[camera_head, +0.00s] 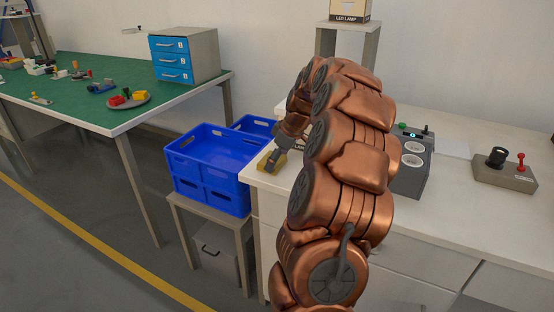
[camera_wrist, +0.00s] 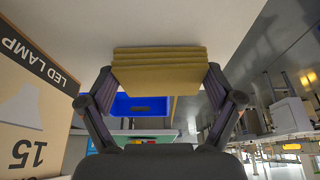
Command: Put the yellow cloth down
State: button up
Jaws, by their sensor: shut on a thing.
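The yellow cloth (camera_wrist: 160,72) is folded in a layered stack between the two fingers of my gripper (camera_wrist: 160,82) in the wrist view. My gripper is shut on it from both sides. In the head view the cloth (camera_head: 264,161) shows at the left corner of the white bench (camera_head: 440,205), with my gripper (camera_head: 273,158) over it. The cloth is at or just above the bench top; I cannot tell whether it touches. My arm hides part of the bench behind it.
An LED lamp box (camera_wrist: 32,100) stands close beside my gripper. Blue crates (camera_head: 212,160) sit on a low stand left of the bench. A grey tester with sockets (camera_head: 412,165) and a small box with a red lever (camera_head: 505,174) stand to the right. A green table (camera_head: 60,95) is at left.

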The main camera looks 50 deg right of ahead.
jog(key=shift+f, duration=0.2)
jog(key=o, duration=1.2)
jog(key=shift+o, duration=0.2)
jog(key=shift+r, duration=0.1)
jog(key=v, duration=1.2)
